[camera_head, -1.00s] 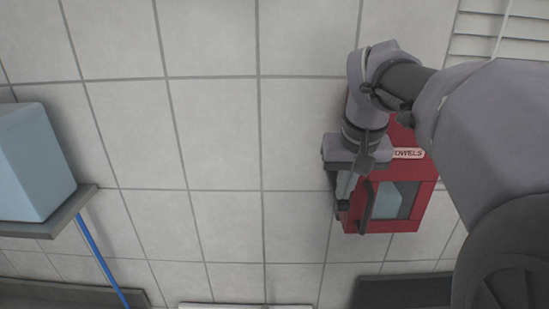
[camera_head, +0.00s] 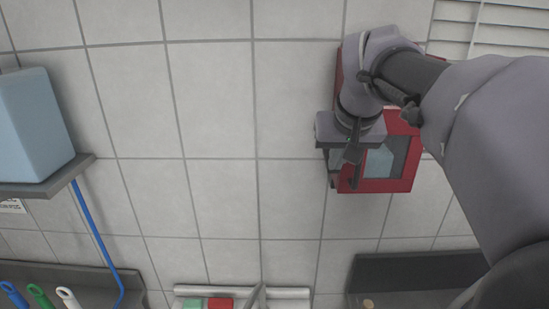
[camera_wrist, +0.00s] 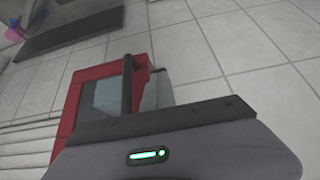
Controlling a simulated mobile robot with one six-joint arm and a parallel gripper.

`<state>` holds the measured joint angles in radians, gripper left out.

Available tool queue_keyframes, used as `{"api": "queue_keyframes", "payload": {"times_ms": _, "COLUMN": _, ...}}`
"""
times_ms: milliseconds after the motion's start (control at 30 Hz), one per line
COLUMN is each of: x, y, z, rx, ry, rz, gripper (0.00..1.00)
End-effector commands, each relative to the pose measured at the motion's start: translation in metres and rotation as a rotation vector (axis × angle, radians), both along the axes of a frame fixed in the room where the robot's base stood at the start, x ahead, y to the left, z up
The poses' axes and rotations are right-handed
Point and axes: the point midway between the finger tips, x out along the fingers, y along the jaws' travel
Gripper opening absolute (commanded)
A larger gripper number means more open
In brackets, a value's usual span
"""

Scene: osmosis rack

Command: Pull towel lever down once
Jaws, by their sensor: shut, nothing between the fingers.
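The red towel dispenser (camera_head: 402,180) hangs on the tiled wall at the right in the head view, with a window showing pale blue inside. My arm hides its upper part. It also shows in the wrist view (camera_wrist: 68,118). Its dark lever (camera_wrist: 127,85) is an upright bar along the edge of the window in the wrist view. My gripper (camera_head: 335,180) is shut and empty, at the dispenser's left side in the head view. Its grey fingers (camera_wrist: 156,88) are close beside the lever in the wrist view; I cannot tell whether they touch it.
A shelf (camera_head: 40,188) with a pale blue box (camera_head: 35,125) is at the left. A blue pole (camera_head: 95,230) hangs below it. Dark ledges (camera_head: 415,268) run along the bottom, with coloured handles (camera_head: 40,295) at lower left. The wall left of the dispenser is clear.

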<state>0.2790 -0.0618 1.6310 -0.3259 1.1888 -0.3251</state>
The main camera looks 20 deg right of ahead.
Motion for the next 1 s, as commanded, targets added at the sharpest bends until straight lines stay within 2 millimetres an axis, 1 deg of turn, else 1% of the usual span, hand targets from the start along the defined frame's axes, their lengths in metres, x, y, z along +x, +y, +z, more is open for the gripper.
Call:
{"api": "queue_keyframes", "payload": {"times_ms": 33, "x": 0.0, "y": 0.0, "z": -0.021, "rx": -0.01, "ry": -0.034, "rz": 0.0, "gripper": 0.0}}
{"api": "queue_keyframes", "payload": {"times_ms": 200, "x": 0.0, "y": 0.0, "z": -0.032, "rx": -0.042, "ry": -0.146, "rz": 0.0, "gripper": 0.0}}
{"api": "queue_keyframes", "payload": {"times_ms": 333, "x": 0.001, "y": 0.0, "z": -0.035, "rx": -0.062, "ry": -0.214, "rz": -0.001, "gripper": 0.0}}
{"api": "queue_keyframes", "payload": {"times_ms": 700, "x": 0.004, "y": -0.001, "z": -0.042, "rx": -0.06, "ry": -0.206, "rz": -0.001, "gripper": 0.0}}
{"api": "queue_keyframes", "payload": {"times_ms": 1000, "x": 0.004, "y": -0.001, "z": -0.043, "rx": -0.058, "ry": -0.203, "rz": 0.0, "gripper": 0.0}}
